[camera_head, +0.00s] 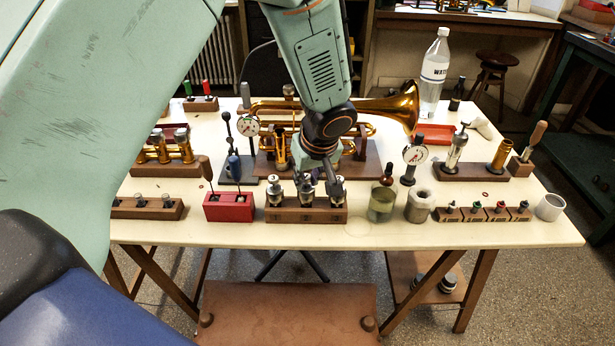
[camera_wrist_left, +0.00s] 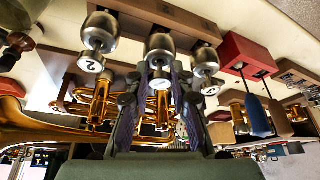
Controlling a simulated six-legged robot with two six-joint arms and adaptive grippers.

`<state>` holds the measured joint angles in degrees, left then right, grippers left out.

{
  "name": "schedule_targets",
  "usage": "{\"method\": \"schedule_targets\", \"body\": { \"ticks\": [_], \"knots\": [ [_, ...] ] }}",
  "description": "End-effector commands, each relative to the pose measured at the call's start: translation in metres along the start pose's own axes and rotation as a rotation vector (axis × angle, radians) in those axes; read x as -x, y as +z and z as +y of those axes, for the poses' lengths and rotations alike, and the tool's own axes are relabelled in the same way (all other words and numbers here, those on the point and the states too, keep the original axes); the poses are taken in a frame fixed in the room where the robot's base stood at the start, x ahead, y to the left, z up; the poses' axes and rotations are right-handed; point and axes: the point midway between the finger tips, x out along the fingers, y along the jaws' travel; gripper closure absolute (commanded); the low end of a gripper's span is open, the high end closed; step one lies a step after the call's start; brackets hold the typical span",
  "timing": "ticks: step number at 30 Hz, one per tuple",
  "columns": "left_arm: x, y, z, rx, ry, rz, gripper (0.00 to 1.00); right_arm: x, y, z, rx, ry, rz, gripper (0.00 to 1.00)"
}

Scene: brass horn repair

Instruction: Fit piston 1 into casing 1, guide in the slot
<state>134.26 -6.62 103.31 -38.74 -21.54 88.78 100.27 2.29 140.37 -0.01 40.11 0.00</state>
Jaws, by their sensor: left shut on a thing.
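A wooden rack (camera_head: 290,215) near the table's front edge holds three silver-topped pistons. My left gripper (camera_head: 319,186) points down over this rack, its fingers around the middle piston (camera_wrist_left: 160,50). It is shut on that piston, which appears still at the rack; its number is hard to read. In the wrist view a piston marked 2 (camera_wrist_left: 98,35) is on one side and another piston (camera_wrist_left: 204,60) on the other. The brass horn (camera_head: 265,107) rests on a wooden stand behind the rack, its middle hidden by my arm. I cannot tell which casing is casing 1. My right gripper is out of view.
A red block with tools (camera_head: 229,208) stands left of the rack. A glass jar (camera_head: 382,203) and a dial gauge (camera_head: 414,155) stand to the right. Brass tubes on a block (camera_head: 165,150) are at left. A water bottle (camera_head: 434,75) stands at the back.

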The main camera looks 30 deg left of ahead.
Motion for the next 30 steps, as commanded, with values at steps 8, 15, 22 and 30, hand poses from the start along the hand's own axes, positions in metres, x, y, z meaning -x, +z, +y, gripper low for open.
{"method": "schedule_targets", "body": {
  "ticks": [8,15,22,30],
  "knots": [
    [0.012,-0.005,0.000,-0.001,0.000,0.001,1.00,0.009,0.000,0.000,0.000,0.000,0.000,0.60],
    [0.021,-0.009,0.000,-0.001,0.001,0.001,1.00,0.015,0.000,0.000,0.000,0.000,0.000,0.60],
    [0.029,-0.012,0.000,0.000,0.001,0.001,1.00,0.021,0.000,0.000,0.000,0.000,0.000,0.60],
    [0.038,-0.016,0.000,-0.001,0.001,0.001,1.00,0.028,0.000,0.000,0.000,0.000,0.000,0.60]
  ]
}}
